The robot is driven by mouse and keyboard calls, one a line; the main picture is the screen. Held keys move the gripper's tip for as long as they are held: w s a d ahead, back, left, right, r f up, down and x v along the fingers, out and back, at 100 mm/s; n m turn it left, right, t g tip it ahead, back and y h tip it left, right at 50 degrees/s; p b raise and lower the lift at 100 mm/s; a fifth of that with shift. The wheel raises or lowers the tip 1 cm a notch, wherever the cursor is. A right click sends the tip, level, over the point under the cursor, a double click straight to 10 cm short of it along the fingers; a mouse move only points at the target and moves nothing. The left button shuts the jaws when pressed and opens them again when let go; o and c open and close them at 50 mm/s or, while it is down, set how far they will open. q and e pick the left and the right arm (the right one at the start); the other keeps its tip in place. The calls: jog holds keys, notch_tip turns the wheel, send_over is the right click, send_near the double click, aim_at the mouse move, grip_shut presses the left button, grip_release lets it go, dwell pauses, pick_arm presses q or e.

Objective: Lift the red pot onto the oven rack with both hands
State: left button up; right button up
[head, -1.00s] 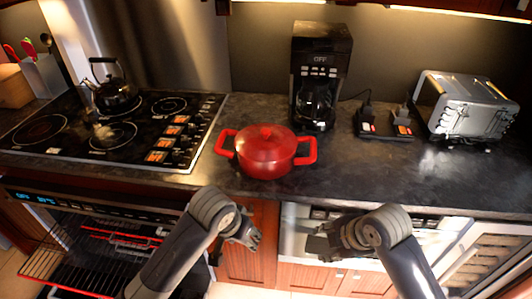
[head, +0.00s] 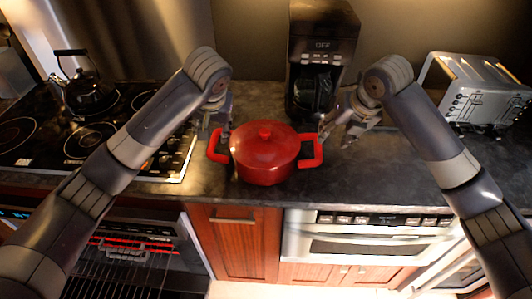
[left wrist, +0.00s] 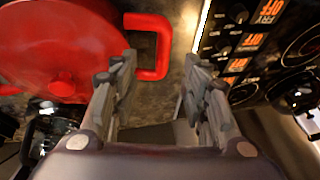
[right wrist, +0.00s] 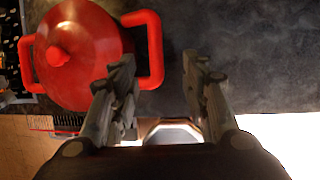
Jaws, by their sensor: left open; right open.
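The red pot (head: 265,158), lidded and with a loop handle on each side, stands upright on the dark counter. My left gripper (head: 222,122) is open just above and beside the pot's left handle (head: 217,147); in the left wrist view that handle (left wrist: 163,45) lies ahead, near one finger. My right gripper (head: 342,128) is open beside and above the right handle (head: 312,150); in the right wrist view the handle (right wrist: 156,50) is just left of the space between the fingers. The oven rack (head: 110,285) is at the lower left, below the cooktop, partly hidden by my left arm.
A coffee maker (head: 318,60) stands behind the pot. A toaster (head: 478,90) is on the right of the counter. A kettle (head: 85,92) sits on the cooktop (head: 55,142) at left. A closed drawer-type microwave (head: 370,240) is below the counter.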

aim_at(213, 142)
pick_arm(q)
jog(key=shift+a+f, duration=0.1)
jog(key=shift+f, duration=0.15)
jog(key=x, duration=1.1)
jog(key=shift+w+a, duration=0.25)
jog(key=shift+w, duration=0.15)
pick_arm(e)
jog(key=x, duration=1.1)
jog(key=shift+w+a+f, duration=0.15)
jog(key=shift+w+a, duration=0.25)
jog(key=shift+w, duration=0.05)
pick_arm(q)
jog(key=shift+s, duration=0.1)
pick_arm(e)
jog(key=shift+s, duration=0.1)
pick_arm(q)
grip_shut()
pick_arm(e)
grip_shut()
